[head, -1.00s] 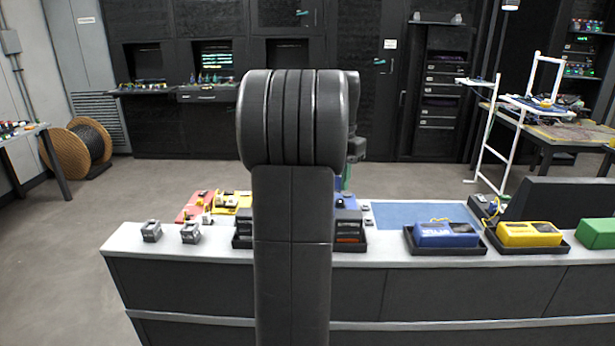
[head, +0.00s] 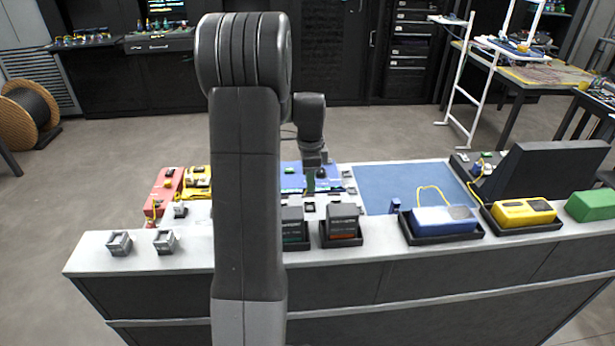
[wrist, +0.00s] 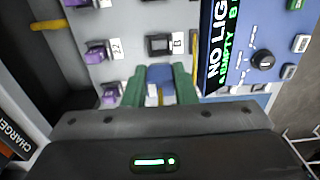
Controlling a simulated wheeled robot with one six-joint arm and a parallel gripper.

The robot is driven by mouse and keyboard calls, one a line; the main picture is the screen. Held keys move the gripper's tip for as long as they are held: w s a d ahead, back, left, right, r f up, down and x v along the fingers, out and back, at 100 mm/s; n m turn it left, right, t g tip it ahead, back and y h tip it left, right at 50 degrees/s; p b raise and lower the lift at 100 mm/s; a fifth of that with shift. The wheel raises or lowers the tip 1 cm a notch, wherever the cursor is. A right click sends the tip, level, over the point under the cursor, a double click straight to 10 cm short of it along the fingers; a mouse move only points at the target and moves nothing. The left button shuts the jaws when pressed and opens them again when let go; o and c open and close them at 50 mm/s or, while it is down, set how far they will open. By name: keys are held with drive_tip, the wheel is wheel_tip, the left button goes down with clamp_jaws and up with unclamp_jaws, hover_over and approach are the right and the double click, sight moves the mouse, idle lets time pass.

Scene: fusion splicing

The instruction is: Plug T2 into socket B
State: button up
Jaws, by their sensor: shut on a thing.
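My gripper (head: 311,182) is over the bench, by the front of the blue device (head: 292,177). In the wrist view its green fingers (wrist: 160,88) are shut on a small blue plug (wrist: 159,74); whether it is T2 cannot be read. Just beyond the plug is a black socket (wrist: 159,44) with a small white label, perhaps B. It looks empty. The blue device (wrist: 262,85) shows to the right, its screen reading "NO LIG..." and "EMPTY B". Whether the plug touches anything below is hidden by the fingers.
Purple connectors (wrist: 97,52) with white labels stand left of the socket. Dark boxes in trays (head: 341,222) stand on the bench in front. Red (head: 163,193) and yellow (head: 197,181) units are at left. The blue mat (head: 415,186) is mostly clear.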

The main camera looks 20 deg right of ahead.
drive_tip(key=shift+f+b, duration=2.1)
drive_tip(key=shift+f, duration=0.75)
drive_tip(key=shift+a, duration=0.3)
drive_tip(key=shift+f, duration=0.55)
drive_tip(key=o, duration=1)
drive_tip(key=shift+o, duration=0.2)
drive_tip(key=shift+r, duration=0.1)
wheel_tip(320, 180, up, 14)
drive_tip(key=shift+b, duration=0.3)
